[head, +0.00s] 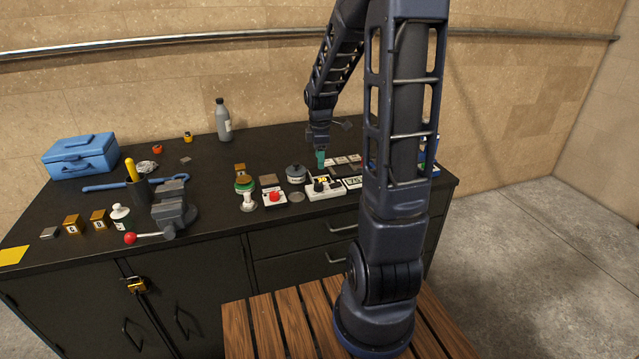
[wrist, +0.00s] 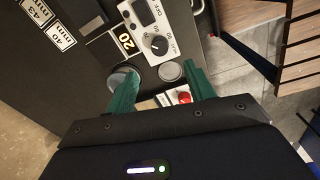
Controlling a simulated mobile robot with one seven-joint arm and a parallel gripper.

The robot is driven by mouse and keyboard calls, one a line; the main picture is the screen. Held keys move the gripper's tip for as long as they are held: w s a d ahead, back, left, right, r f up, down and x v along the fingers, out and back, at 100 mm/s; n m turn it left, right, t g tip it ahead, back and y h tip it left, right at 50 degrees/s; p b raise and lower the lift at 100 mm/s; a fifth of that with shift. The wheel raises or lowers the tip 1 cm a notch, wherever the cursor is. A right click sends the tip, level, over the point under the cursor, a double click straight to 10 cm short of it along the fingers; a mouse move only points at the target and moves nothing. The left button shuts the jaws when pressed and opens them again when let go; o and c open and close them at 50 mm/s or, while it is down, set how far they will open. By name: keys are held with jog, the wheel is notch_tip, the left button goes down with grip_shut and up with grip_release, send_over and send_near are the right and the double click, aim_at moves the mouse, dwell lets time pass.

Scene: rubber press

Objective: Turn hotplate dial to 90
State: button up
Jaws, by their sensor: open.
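The hotplate is a pale box (head: 326,192) near the front edge of the dark bench, right of centre in the head view. Its black dial (wrist: 160,45) shows in the wrist view on the white panel (wrist: 172,22), with OFF and number marks around it. The dial's exact setting is too small to read. My gripper (head: 320,161) points down just above and behind the hotplate. In the wrist view, its green fingers (wrist: 158,70) are spread and empty, with the dial beyond the gap between their tips, apart from both fingers.
A red button box (head: 274,197) stands just left of the hotplate; its red button also shows in the wrist view (wrist: 183,97). A grey lidded pot (head: 296,172) is behind. A metal disc (wrist: 170,71) lies close to the dial. A vise (head: 172,208) stands further left.

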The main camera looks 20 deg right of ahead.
aim_at(320, 184)
jog(key=shift+w+d+f, duration=0.1)
jog(key=shift+w+f, duration=0.1)
jog(key=shift+f, duration=2.55)
jog(key=shift+w+f, duration=0.2)
jog(key=shift+f, duration=2.55)
jog(key=c, duration=1)
jog(key=shift+o, duration=0.2)
